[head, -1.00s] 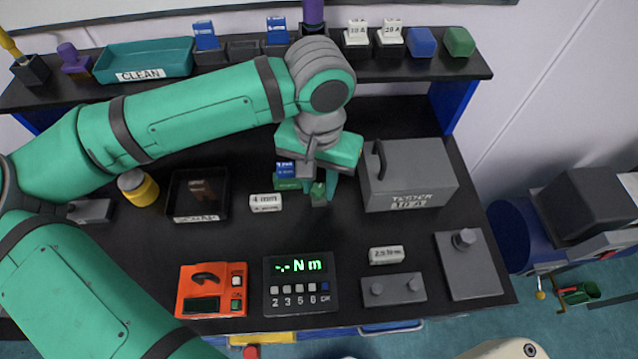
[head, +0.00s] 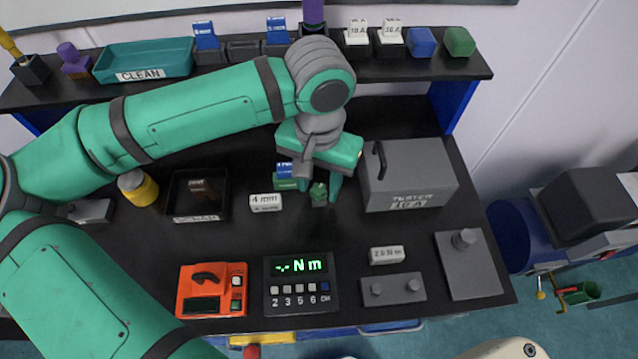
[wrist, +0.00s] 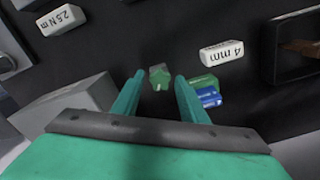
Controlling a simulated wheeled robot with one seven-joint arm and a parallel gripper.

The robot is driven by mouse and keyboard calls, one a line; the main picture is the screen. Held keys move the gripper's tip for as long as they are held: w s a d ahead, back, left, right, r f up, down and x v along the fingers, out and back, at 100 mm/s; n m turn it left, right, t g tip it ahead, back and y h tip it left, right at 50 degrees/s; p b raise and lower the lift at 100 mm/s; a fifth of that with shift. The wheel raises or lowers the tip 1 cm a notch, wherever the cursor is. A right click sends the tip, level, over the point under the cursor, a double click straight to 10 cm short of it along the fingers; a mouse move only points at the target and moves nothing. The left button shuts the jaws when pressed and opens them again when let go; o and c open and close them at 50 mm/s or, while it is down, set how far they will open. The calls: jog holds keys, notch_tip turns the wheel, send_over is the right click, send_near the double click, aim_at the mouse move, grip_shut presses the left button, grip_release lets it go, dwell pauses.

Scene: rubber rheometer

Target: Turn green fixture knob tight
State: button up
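The green fixture knob (head: 319,190) stands on a small grey base on the black bench, left of the grey tester box. In the wrist view the knob (wrist: 160,76) lies between and just beyond the tips of my gripper (wrist: 160,76). The two teal fingers are spread apart, with a gap on each side of the knob, and hold nothing. In the head view my gripper (head: 319,182) points down over the knob, and the wrist hides part of the area behind it. A white mark shows on the knob.
A blue and green block (head: 286,178) stands close left of the knob, beside a white "4 mm" block (head: 265,203). The grey tester box (head: 420,180) is close on the right. A torque display (head: 300,284) sits in front. The bench between display and knob is clear.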

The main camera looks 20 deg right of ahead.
jog(key=n, duration=0.8)
jog(key=shift+n, duration=0.3)
jog(key=n, duration=0.4)
jog(key=shift+n, duration=0.3)
jog(key=n, duration=0.4)
